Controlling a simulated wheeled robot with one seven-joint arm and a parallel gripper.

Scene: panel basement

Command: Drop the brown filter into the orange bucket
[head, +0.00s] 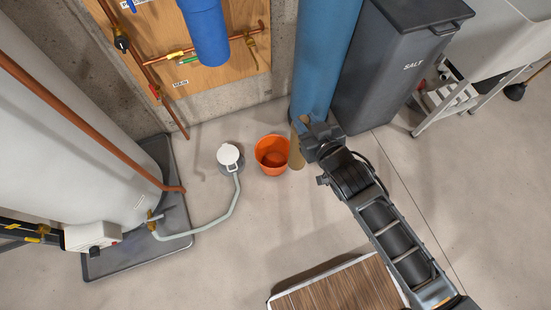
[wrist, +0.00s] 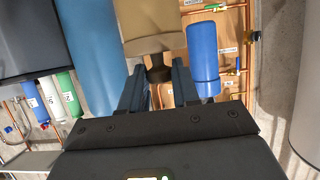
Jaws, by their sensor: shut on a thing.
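The brown filter (head: 297,153) is a tan cylinder, held at one end by my gripper (head: 306,125). In the head view it hangs along the right edge of the orange bucket (head: 272,160), which stands on the floor. I cannot tell its height above the floor. In the wrist view the filter (wrist: 152,20) shows its wide body and a narrow dark neck between the two fingers of my gripper (wrist: 159,76). The fingers are shut on that neck. The bucket looks empty and does not show in the wrist view.
A white-lidded sump (head: 229,156) with a grey hose stands left of the bucket. A blue tank (head: 325,60) and a grey salt bin (head: 385,75) stand behind my gripper. A water heater (head: 60,130) is at left. A wooden-topped platform (head: 340,290) lies in front. Floor between is clear.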

